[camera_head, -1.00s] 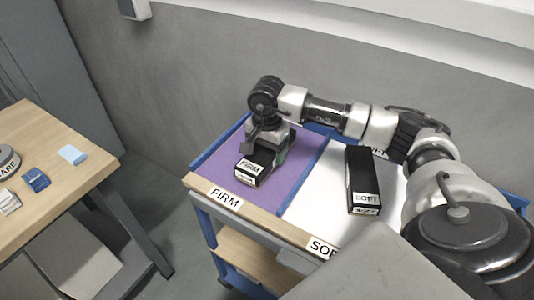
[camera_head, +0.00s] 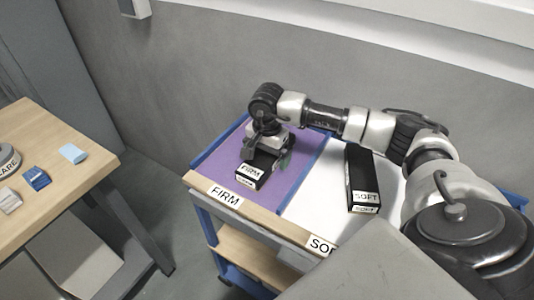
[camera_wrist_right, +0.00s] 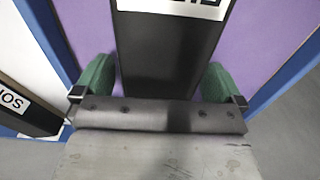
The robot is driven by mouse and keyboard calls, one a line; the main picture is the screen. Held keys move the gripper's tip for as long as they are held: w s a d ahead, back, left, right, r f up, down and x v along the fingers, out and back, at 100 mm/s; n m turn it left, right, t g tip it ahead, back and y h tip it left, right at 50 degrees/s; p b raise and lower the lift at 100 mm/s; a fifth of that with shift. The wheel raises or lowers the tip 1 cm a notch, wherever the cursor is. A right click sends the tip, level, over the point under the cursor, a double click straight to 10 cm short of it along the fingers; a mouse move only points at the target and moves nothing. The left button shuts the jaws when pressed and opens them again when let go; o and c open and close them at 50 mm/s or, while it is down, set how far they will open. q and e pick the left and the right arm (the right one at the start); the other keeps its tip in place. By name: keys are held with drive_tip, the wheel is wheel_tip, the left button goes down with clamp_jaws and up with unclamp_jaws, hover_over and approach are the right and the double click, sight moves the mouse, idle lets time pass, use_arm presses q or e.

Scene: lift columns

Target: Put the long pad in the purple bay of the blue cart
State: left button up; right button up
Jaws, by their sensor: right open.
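A long black pad labelled FIRM (camera_head: 248,175) lies in the purple bay (camera_head: 216,167) of the blue cart (camera_head: 206,227). It also shows in the right wrist view (camera_wrist_right: 165,50), running between the fingers. My right gripper (camera_head: 267,158) is low over the pad's far part, open, with its green fingers on either side of it. In the right wrist view the gripper (camera_wrist_right: 157,80) shows a gap at the right finger; contact at the left is hard to tell. The pad's far end is hidden under the hand. My left gripper is out of view.
Another black pad, labelled SOFT (camera_head: 360,180), lies in the white bay (camera_head: 322,193) to the right. A blue divider separates the bays. A wooden table (camera_head: 75,187) with small boxes stands at left, apart from the cart. A grey wall is behind.

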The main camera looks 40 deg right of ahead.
wheel_tip(320, 180, up, 12)
drive_tip(key=b, duration=0.1)
drive_tip(key=shift+b, duration=0.3)
drive_tip(key=shift+r, duration=0.2)
